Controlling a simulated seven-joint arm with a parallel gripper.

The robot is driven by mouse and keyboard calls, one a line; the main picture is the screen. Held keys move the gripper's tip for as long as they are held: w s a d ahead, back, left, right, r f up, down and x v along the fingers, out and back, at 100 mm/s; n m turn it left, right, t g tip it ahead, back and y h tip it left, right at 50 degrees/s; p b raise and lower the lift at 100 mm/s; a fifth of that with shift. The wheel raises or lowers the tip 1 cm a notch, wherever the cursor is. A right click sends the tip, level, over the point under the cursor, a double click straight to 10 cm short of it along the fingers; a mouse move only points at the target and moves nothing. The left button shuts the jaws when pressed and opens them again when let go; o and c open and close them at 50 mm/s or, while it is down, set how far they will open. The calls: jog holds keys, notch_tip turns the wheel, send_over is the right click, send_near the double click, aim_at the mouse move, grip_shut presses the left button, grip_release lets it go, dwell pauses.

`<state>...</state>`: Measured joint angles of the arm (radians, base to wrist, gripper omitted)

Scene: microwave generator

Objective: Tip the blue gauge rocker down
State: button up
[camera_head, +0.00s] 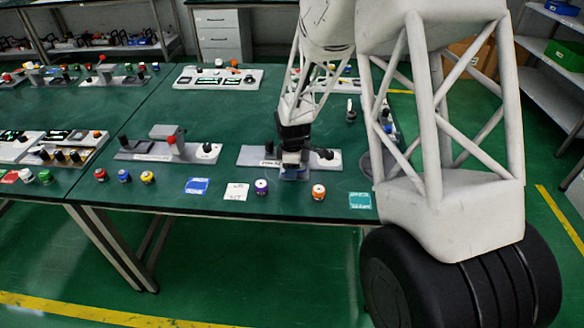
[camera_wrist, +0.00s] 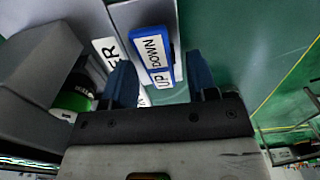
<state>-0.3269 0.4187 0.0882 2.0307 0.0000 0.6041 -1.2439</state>
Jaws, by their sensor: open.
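The blue gauge rocker (camera_wrist: 152,52) shows in the wrist view with a white face marked UP at its near end and DOWN at its far end. My gripper (camera_wrist: 160,66) is open, with one blue finger on each side of the rocker's near end. I cannot tell whether the fingers touch it. In the head view my gripper (camera_head: 291,162) is low over a grey panel (camera_head: 250,155) at the front of the table. There the gripper hides most of the rocker.
A black knob (camera_head: 325,154) stands on the panel just right of my gripper. A panel with a red-topped part (camera_head: 175,145) lies to the left. A purple-and-white round button (camera_head: 261,187) and an orange-and-white one (camera_head: 318,192) sit near the front edge.

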jog(key=c, duration=0.9)
jog(key=shift+d+y, duration=0.2)
jog(key=shift+y, duration=0.8)
jog(key=shift+d+y, duration=0.15)
jog(key=shift+y, duration=0.85)
jog(key=shift+s+y, duration=0.1)
jog(key=shift+y, duration=0.4)
jog(key=shift+r, duration=0.1)
jog(key=o, duration=0.9)
